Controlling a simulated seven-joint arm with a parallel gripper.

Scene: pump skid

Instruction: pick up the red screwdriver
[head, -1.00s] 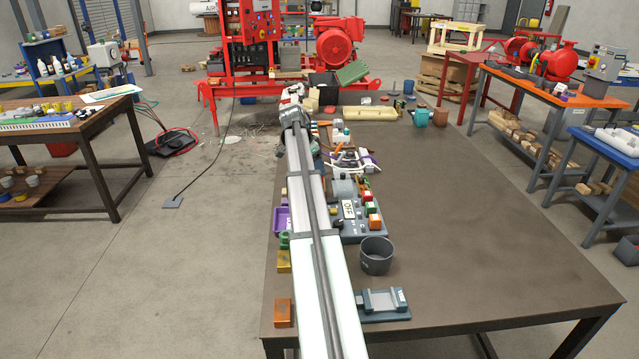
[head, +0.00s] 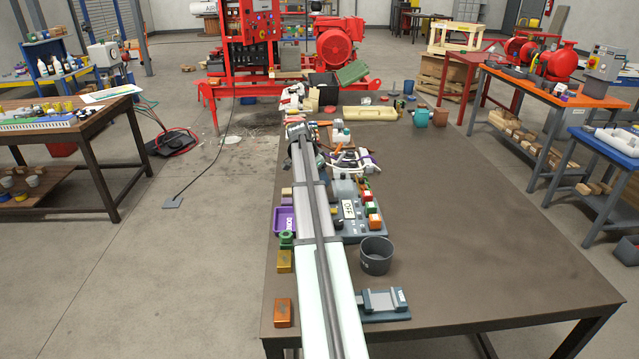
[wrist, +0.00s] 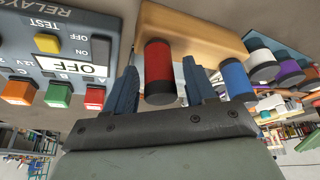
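In the wrist view, a red cylinder with a dark end (wrist: 158,72) stands out from a tan wooden block (wrist: 200,28); it looks like the red screwdriver's handle. The rest of it is hidden. My gripper (wrist: 160,84) is open, with one blue-grey finger on each side of the red handle in the picture. Gaps show between the handle and both fingers. How deep the handle sits between them I cannot tell. A similar blue handle (wrist: 236,80) stands just right of the right finger. In the head view my arm hides the gripper and the red screwdriver.
A relay panel (wrist: 72,50) with coloured buttons and an OFF label lies left in the wrist view. White, purple and blue cylinders lie to the right. In the head view, a grey pot (head: 376,256) and a purple tray (head: 285,221) flank my arm. The table's right half is clear.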

